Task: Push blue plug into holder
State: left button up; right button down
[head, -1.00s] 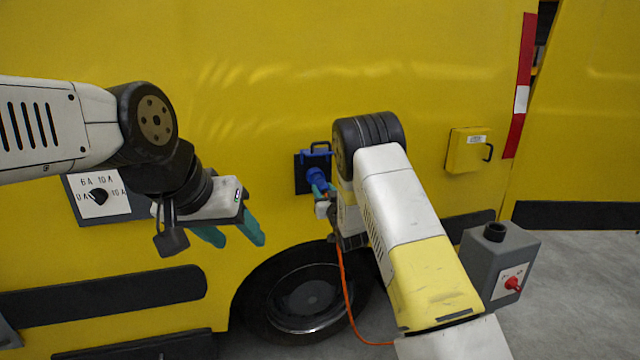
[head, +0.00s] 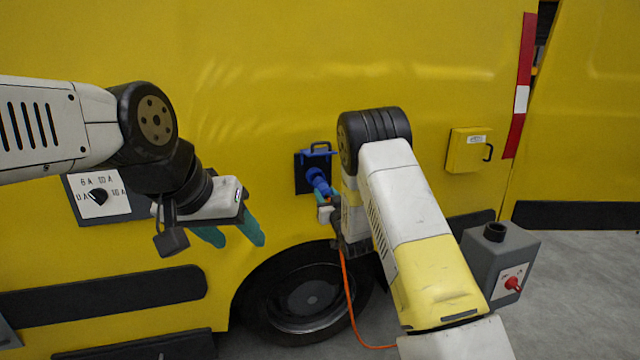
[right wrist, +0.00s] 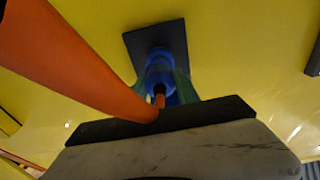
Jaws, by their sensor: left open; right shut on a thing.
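The blue plug (head: 321,184) sits in front of a dark square plate (head: 300,174) with a blue flap (head: 317,150) above it, on the yellow van side. My right gripper (head: 327,196) is shut on the plug, and its green fingers flank it in the right wrist view (right wrist: 160,78). I cannot tell whether the plug's front end is inside the socket. A grey box (head: 480,272) with a round dark opening (head: 495,232) on top stands at the right; whether this is the holder is unclear. My left gripper (head: 236,236) is open and empty, left of the plug.
An orange cable (head: 347,290) hangs from my right gripper towards the floor and crosses the right wrist view (right wrist: 75,55). A van wheel (head: 308,297) lies below.

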jog(key=shift+r, duration=0.1)
jog(key=shift+v, duration=2)
